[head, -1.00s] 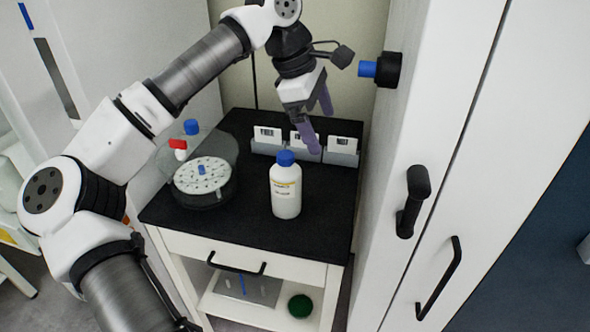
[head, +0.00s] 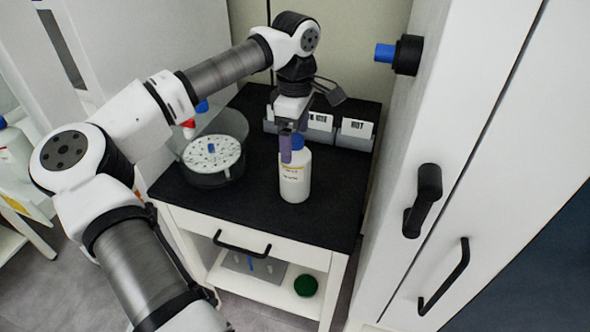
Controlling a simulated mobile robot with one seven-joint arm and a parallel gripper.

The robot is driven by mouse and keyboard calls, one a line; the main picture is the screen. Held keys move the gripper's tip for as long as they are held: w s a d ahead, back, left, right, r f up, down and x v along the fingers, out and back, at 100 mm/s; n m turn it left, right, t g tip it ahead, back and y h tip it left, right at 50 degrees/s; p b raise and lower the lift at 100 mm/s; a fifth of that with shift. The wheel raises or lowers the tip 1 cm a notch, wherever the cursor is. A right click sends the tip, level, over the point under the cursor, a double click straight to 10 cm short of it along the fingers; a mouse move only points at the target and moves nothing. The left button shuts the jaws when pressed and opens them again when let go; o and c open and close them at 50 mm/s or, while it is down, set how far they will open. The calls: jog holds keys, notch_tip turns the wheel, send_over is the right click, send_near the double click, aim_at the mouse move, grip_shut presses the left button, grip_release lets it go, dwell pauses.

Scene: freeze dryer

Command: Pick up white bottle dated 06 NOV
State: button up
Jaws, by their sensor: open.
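The white bottle (head: 295,181) stands upright on the black top of the small cabinet. It has a blue cap (head: 298,141) and a yellow-edged label whose text is too small to read. My gripper (head: 292,147) is open, pointing down at the bottle's top. Its purple fingers overlap the cap in the picture and partly hide it. I cannot tell whether they touch it.
A round clear vessel with a white perforated disc (head: 212,156) stands left of the bottle. Grey holders with white cards (head: 357,129) line the back. A tall white cabinet with a black handle (head: 422,200) bounds the right side. The front of the black top (head: 250,212) is clear.

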aim_at(295, 151)
notch_tip(295, 151, down, 5)
jog(key=shift+w+p, duration=0.15)
jog(key=shift+p, duration=0.55)
jog(key=shift+r, duration=0.1)
jog(key=c, duration=1.8)
